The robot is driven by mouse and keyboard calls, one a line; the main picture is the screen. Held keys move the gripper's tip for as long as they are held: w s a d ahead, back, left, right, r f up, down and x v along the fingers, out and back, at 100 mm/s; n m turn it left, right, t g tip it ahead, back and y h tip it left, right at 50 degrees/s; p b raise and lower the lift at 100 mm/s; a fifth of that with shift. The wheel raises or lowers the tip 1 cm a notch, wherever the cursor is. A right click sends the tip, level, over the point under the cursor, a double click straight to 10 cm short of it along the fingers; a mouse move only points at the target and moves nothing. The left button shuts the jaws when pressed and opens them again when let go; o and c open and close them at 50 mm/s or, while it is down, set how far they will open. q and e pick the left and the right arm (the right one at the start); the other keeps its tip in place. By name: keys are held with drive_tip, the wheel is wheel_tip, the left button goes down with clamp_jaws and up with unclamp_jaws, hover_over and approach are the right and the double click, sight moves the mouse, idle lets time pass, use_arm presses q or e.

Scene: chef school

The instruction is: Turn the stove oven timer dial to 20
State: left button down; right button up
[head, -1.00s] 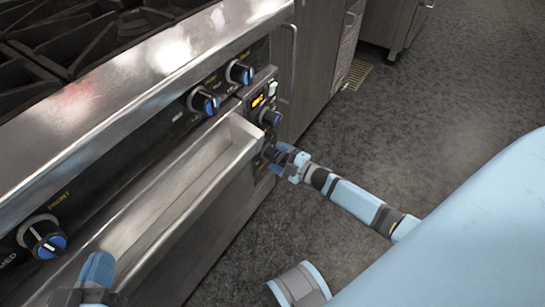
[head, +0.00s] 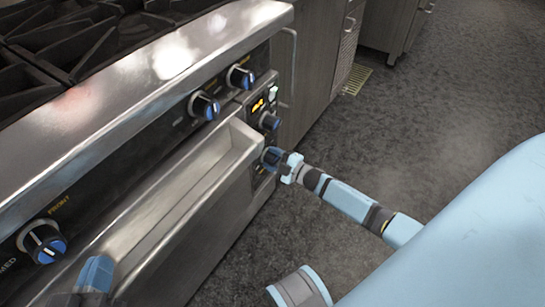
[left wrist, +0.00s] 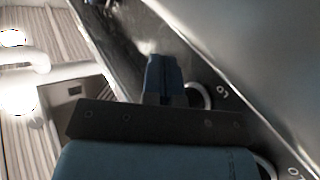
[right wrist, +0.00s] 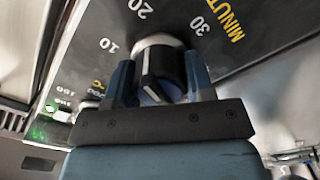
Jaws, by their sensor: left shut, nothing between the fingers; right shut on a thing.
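The timer dial (right wrist: 158,70) is a black-and-blue knob with a pale pointer line, on a black panel marked 10, 20, 30 and "MINUT". Its pointer faces the upper side, roughly between 10 and 20; its exact reading is unclear. My right gripper (right wrist: 160,85) is shut on the dial, one finger on each side. In the head view, my right gripper (head: 283,163) is at the lower knob of the oven's right-hand control panel, partly hiding it. My left gripper (head: 95,275) is low at the left; its fingers are together and empty in the left wrist view (left wrist: 163,78).
Another knob (head: 269,121) and a lit orange display (head: 258,105) sit above the timer dial. Burner knobs (head: 204,105) line the stove front. The oven handle ledge (head: 190,200) juts out left of the panel. Open floor (head: 430,130) lies to the right.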

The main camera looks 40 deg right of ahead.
drive_tip(key=shift+r+m+p, duration=0.3)
drive_tip(key=shift+m+p, duration=0.05)
drive_tip(key=shift+m, duration=0.25)
drive_tip(key=shift+f+m, duration=0.25)
drive_tip(key=shift+m, duration=0.25)
drive_tip(key=o, duration=0.9)
use_arm(q)
wheel_tip(320, 180, up, 2)
drive_tip(key=shift+r+t, duration=0.25)
drive_tip(key=shift+t, duration=0.15)
use_arm(e)
drive_tip(key=shift+s, duration=0.15)
use_arm(q)
drive_tip(key=r+p, duration=0.1)
drive_tip(key=r+t+p, duration=0.1)
drive_tip(key=r, duration=0.1)
drive_tip(key=r+t+p, duration=0.1)
drive_tip(key=r+p, duration=0.1)
drive_tip(key=shift+s+a+r+n, duration=0.1)
drive_tip(key=shift+s+a+n, duration=0.05)
drive_tip(key=shift+a+n, duration=0.2)
drive_tip(key=shift+r, duration=0.2)
use_arm(e)
drive_tip(key=shift+v, duration=6.8)
drive_tip(key=shift+f, duration=0.1)
